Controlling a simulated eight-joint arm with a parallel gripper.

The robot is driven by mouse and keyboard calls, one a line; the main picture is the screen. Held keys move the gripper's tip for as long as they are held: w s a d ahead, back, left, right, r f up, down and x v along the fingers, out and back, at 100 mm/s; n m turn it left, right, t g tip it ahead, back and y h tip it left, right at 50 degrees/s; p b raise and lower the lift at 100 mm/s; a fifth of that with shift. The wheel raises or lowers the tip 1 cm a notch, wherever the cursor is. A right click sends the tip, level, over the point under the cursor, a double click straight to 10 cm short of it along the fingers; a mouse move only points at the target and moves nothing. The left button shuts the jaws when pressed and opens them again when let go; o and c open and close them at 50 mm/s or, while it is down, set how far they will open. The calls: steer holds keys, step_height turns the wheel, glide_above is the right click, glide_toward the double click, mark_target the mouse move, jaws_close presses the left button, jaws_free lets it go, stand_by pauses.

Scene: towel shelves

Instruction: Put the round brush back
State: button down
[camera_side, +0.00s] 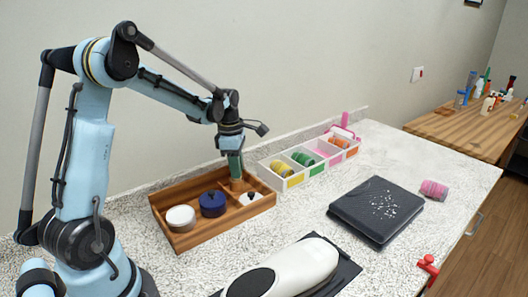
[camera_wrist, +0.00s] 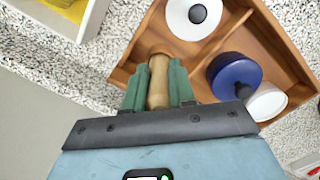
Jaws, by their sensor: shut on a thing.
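My gripper (camera_side: 236,168) points down over the back compartment of the wooden tray (camera_side: 197,238). In the wrist view its green fingers (camera_wrist: 159,76) are shut on a tan, wooden, rounded handle, which I take to be the round brush (camera_wrist: 158,88). The brush is upright, its lower end inside the tray's corner compartment; I cannot tell whether it touches the floor. Beside it in other parts of the tray are a white piece with a dark knob (camera_wrist: 197,14), a blue round piece with a knob (camera_wrist: 232,72) and a white round piece (camera_wrist: 268,102).
A white divided box (camera_side: 295,180) with coloured rolls stands close to the tray's right. A dark speckled slab (camera_side: 378,205), a pink roll (camera_side: 434,189) and a white appliance (camera_side: 290,268) lie on the counter. Counter between tray and slab is clear.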

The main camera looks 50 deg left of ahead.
steer(key=c, duration=1.2)
jaws_free()
steer(key=r, duration=1.2)
steer(key=shift+s+a+r, duration=0.3)
steer(key=shift+a+r, duration=0.05)
steer(key=shift+r, duration=0.2)
steer(key=s+d+f+m+t, duration=0.1)
steer(key=s+d+m+t, duration=0.1)
steer(key=d+m, duration=0.4)
steer(key=s+d+f+m+t, duration=0.2)
steer(key=s+d+m, duration=0.2)
steer(key=m, duration=0.8)
steer(key=s+d+f+m+t, duration=0.2)
steer(key=s+d+m, duration=0.1)
steer(key=d+m, duration=0.6)
steer(key=shift+s+d+t+y, duration=0.1)
steer(key=shift+s+t+y, duration=0.05)
steer(key=shift+t+y, duration=0.2)
